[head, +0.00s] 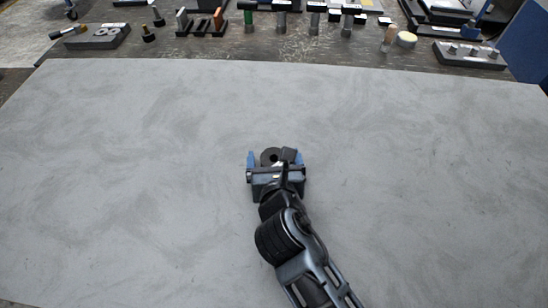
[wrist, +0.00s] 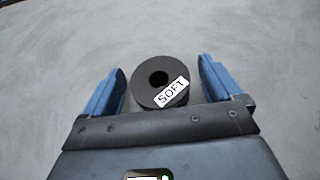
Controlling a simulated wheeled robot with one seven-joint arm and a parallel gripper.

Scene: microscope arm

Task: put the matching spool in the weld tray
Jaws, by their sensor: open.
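A dark spool (wrist: 147,88) with a round centre hole and a white label reading "SOFT" is between the two blue fingers of my gripper (wrist: 160,85) in the wrist view. There is a gap between the spool and each finger. In the head view the spool (head: 270,156) is partly hidden by my gripper (head: 275,160), which is open over the grey table. I see no weld tray that I can identify, and no other spool shows clearly.
The grey tabletop (head: 130,150) is clear around my gripper. Beyond its far edge, a dark bench holds several tools, a dark block with metal pegs (head: 470,56) at the right and a dark holder with grey rings (head: 97,37) at the left.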

